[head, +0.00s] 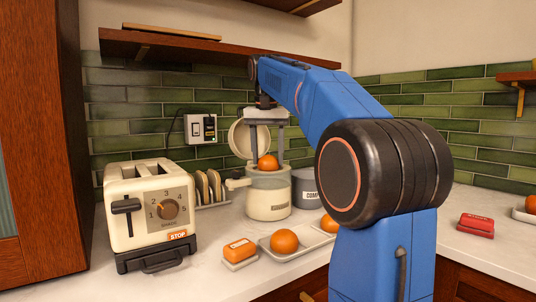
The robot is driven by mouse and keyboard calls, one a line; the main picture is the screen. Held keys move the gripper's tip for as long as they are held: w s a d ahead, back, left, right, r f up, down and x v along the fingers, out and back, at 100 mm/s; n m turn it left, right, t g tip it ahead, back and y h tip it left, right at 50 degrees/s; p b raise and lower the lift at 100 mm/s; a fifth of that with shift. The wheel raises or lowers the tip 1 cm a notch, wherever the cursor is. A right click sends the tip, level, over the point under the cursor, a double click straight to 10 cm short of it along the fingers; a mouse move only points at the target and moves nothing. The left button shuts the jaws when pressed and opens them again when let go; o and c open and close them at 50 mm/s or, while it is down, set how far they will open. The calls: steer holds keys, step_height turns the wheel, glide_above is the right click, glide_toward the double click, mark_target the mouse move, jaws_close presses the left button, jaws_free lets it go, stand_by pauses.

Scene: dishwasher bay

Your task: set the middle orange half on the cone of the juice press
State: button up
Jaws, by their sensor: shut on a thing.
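The cream juice press (267,203) stands upright on the counter, its pale round lid (237,138) raised behind it. My gripper (267,158) points down over the press, its two fingers on either side of an orange half (268,163), shut on it. The half is at the mouth of the press; the cone is hidden, and I cannot tell whether the half touches it. Another orange piece (285,241) sits on a pale tray (309,249) in front. A further one (329,224) is partly hidden behind my arm.
A cream toaster (150,208) stands left, beside a toast rack (212,203). A grey canister (305,187) is close right of the press. A wooden shelf (180,48) hangs above.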

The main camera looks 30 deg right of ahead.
mark_target(267, 157)
steer(key=o, duration=1.2)
steer(key=shift+r, duration=0.6)
steer(key=r, duration=0.7)
steer(key=shift+s+a+r, duration=0.2)
steer(key=shift+s+a, duration=0.15)
steer(key=shift+s, duration=0.05)
